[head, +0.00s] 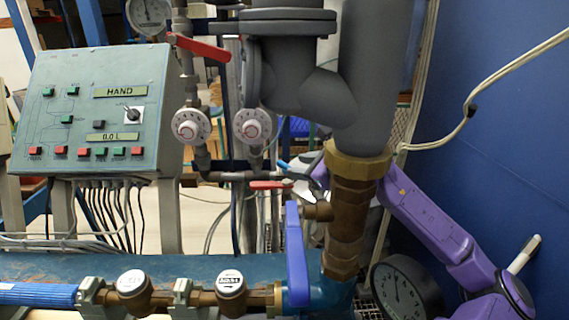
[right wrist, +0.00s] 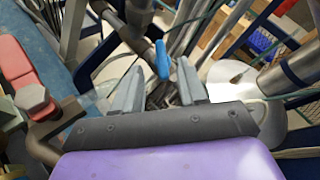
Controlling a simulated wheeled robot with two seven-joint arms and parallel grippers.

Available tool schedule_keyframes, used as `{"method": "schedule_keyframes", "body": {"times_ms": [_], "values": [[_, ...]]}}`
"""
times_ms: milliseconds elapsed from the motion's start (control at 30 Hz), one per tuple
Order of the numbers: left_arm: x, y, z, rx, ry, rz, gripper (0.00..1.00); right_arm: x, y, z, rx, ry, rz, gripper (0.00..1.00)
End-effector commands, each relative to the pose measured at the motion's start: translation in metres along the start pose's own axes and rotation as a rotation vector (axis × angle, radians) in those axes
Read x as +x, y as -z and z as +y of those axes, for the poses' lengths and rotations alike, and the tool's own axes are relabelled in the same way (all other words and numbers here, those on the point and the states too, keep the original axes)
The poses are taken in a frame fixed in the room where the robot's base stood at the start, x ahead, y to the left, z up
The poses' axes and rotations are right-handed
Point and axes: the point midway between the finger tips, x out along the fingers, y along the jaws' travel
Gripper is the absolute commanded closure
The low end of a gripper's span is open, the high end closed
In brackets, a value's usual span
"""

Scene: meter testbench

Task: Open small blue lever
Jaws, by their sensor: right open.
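The small blue lever (right wrist: 162,60) shows in the right wrist view as a short blue handle on a thin pipe. It lies between the lines of my right gripper's two fingers, near their tips. My right gripper (right wrist: 160,80) is open, with a gap between its grey fingers; I cannot tell if either touches the lever. In the head view the lever (head: 283,164) is a small blue tip left of the thick brass pipe. My purple right arm passes behind that pipe, which hides much of the right gripper (head: 300,168). My left gripper is out of view.
A large blue lever (head: 296,255) stands upright in front. A red lever (head: 270,185) sits just below the small blue one. The brass pipe (head: 350,215), a dark gauge (head: 405,290) and the blue wall (head: 500,120) crowd the right side. A control box (head: 60,115) stands left.

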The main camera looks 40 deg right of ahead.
Motion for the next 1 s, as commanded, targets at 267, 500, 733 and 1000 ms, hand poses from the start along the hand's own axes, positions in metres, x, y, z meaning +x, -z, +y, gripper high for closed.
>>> {"method": "schedule_keyframes", "body": {"times_ms": [267, 500, 733, 1000], "values": [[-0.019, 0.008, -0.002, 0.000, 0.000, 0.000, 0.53, 0.056, -0.003, -0.002, 0.000, 0.000, 0.002, 0.58], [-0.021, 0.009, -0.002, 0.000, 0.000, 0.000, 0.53, 0.071, -0.001, -0.001, 0.002, 0.001, 0.001, 0.58], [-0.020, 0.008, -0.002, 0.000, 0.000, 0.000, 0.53, 0.071, 0.000, -0.001, 0.003, 0.001, 0.001, 0.81], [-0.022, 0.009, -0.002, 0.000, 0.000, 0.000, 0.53, 0.071, -0.001, -0.001, 0.000, -0.003, 0.002, 1.00]]}}
